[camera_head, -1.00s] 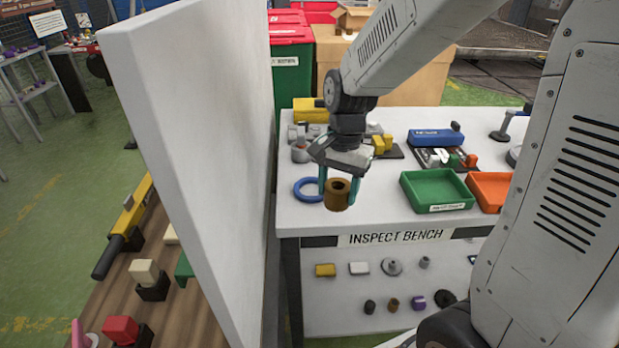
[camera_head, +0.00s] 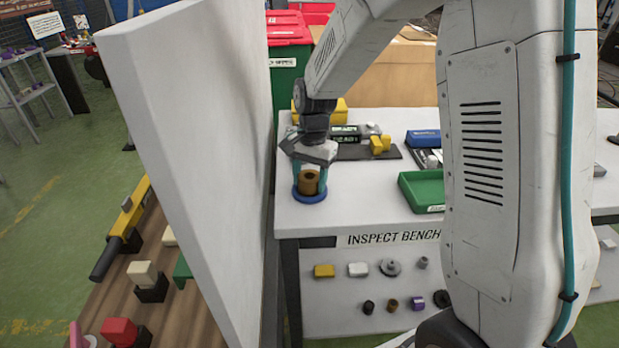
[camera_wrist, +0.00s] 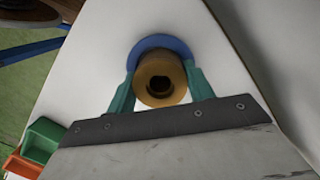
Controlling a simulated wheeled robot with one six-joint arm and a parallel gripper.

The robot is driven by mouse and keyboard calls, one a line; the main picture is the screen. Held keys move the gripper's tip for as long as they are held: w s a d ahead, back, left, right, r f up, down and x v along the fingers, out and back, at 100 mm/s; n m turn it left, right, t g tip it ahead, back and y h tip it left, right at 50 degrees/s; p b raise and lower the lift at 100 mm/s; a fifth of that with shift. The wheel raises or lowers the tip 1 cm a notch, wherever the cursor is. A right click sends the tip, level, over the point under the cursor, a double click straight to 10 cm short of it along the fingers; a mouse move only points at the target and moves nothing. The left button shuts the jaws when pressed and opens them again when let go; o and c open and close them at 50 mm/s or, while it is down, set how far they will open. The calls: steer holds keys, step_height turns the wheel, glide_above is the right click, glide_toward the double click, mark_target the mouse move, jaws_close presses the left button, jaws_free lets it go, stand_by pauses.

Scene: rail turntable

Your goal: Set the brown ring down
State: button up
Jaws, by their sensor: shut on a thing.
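My gripper (camera_head: 310,178) is shut on the brown ring (camera_head: 309,182), a thick upright collar with a dark hole. In the wrist view the brown ring (camera_wrist: 161,79) sits between my two teal fingers, with my gripper (camera_wrist: 161,85) around its sides. The blue ring (camera_head: 311,197) lies on the white bench top near its left front corner. The brown ring is over the blue ring, which shows around its lower edge in the head view. In the wrist view the blue ring (camera_wrist: 150,45) shows behind it. I cannot tell whether the two touch.
A tall white panel (camera_head: 190,150) stands close left of the inspect bench (camera_head: 340,207). A green tray (camera_head: 422,190) lies to the right on the bench. A dark mat with a yellow block (camera_head: 379,144) is behind. Bare bench top lies between the rings and the tray.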

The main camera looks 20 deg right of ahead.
mark_target(312, 175)
steer(key=shift+f, duration=0.1)
steer(key=o, duration=1.3)
step_height(312, 175, up, 12)
steer(key=d, duration=0.1)
steer(key=s+r+n, duration=0.2)
steer(key=s+r, duration=0.3)
steer(key=s, duration=0.1)
steer(key=s+d+n+t+h, duration=0.1)
steer(key=s+n, duration=0.6)
steer(key=s, duration=1.7)
steer(key=shift+d+r+n+t, duration=0.2)
steer(key=shift+d+n+t, duration=0.2)
steer(key=shift+d+t, duration=0.2)
